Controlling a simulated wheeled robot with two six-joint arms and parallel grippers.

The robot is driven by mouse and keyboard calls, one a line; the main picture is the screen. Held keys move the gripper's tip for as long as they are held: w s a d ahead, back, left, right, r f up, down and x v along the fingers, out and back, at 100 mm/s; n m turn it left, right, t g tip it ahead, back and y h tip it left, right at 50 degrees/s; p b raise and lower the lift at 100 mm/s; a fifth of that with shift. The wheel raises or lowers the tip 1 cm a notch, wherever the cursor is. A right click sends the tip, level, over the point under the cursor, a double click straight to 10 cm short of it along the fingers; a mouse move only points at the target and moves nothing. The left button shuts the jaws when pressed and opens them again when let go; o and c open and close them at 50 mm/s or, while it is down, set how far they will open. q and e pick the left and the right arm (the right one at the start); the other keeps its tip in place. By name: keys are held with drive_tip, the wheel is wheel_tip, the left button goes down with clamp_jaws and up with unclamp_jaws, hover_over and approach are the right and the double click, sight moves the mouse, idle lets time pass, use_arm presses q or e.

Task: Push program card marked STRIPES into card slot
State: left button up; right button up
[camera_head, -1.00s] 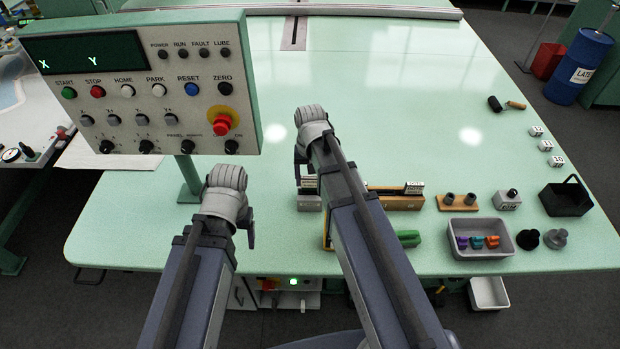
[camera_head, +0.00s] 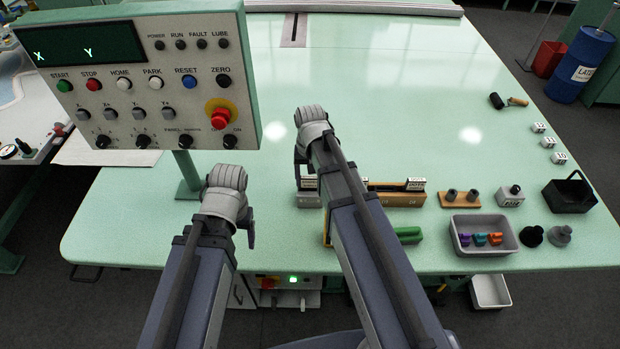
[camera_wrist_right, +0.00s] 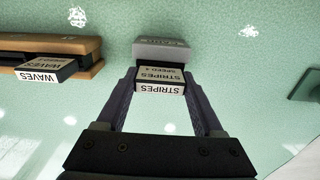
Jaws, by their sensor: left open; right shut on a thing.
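The STRIPES card (camera_wrist_right: 160,80) is a dark block with white label faces, held between the fingers of my right gripper (camera_wrist_right: 163,95) in the right wrist view. Its far end meets the grey card slot block (camera_wrist_right: 161,50); how deep it sits I cannot tell. In the head view the slot block (camera_head: 307,200) stands on the green table, with my right gripper (camera_head: 301,172) over it, its fingertips partly hidden by my arm. My left gripper (camera_head: 250,229) is open and empty, left of the slot block, above the table.
A wooden rack (camera_head: 404,200) with the WAVES card (camera_wrist_right: 46,70) stands right beside the slot block in the head view. A control panel (camera_head: 140,90) rises at left. A grey tray (camera_head: 484,250) with coloured pieces lies at right. The table's far middle is clear.

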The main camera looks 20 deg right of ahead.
use_arm(q)
drive_tip(key=shift+f, duration=0.35)
use_arm(e)
drive_tip(key=shift+f, duration=0.3)
drive_tip(key=o, duration=1.6)
drive_tip(key=shift+c, duration=0.2)
use_arm(q)
drive_tip(key=shift+r, duration=0.2)
use_arm(e)
drive_tip(key=shift+r, duration=0.15)
wheel_tip(320, 180, up, 8)
drive_tip(key=p, duration=0.7)
use_arm(q)
wheel_tip(320, 180, up, 8)
drive_tip(key=shift+f, duration=0.25)
use_arm(e)
drive_tip(key=shift+f, duration=0.2)
drive_tip(key=shift+f, duration=0.1)
use_arm(q)
wheel_tip(320, 180, down, 8)
drive_tip(key=b, duration=0.7)
drive_tip(key=shift+b, duration=0.3)
use_arm(e)
wheel_tip(320, 180, down, 8)
drive_tip(key=shift+r, duration=0.1)
use_arm(q)
drive_tip(key=shift+r, duration=0.2)
use_arm(e)
drive_tip(key=shift+r, duration=0.2)
